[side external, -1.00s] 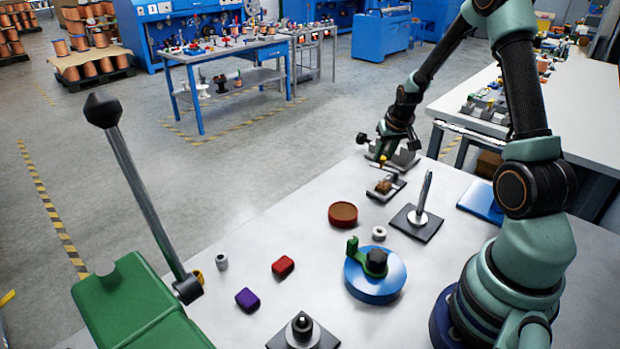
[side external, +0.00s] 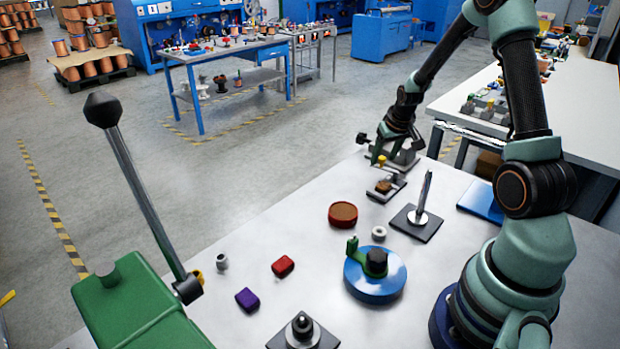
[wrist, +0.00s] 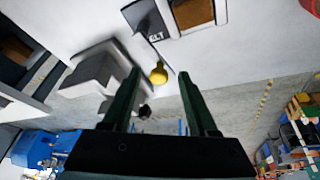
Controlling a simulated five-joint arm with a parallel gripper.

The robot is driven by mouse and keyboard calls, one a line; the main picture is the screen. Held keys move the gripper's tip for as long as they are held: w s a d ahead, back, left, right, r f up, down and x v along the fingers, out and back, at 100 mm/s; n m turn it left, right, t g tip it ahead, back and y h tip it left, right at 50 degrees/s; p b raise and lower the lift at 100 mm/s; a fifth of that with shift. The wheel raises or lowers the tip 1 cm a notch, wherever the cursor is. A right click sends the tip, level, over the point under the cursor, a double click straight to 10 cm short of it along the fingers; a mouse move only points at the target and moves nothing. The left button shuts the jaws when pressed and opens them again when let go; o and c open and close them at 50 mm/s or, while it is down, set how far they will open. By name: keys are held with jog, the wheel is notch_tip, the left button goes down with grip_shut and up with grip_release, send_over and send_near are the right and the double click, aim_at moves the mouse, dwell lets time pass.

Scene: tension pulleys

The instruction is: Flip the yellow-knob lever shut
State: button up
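The lever looks roughly upright in the side view. My gripper (side external: 378,152) is at the knob, on its far side or around it; I cannot tell which from the side. In the wrist view my gripper (wrist: 158,76) has its two fingers well apart, with the yellow knob (wrist: 158,74) in line with the gap between the tips. Neither finger visibly touches it. The brown block (wrist: 192,12) shows at the top edge there.
A grey block fixture (side external: 407,158) with a dark knob stands right behind my gripper. A round brown-topped container (side external: 343,214), a rod on a dark plate (side external: 421,220) and a blue disc with a green arm (side external: 375,276) stand nearer. The table's left edge is close.

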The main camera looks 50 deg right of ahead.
jog(key=v, duration=1.2)
dwell(0.4)
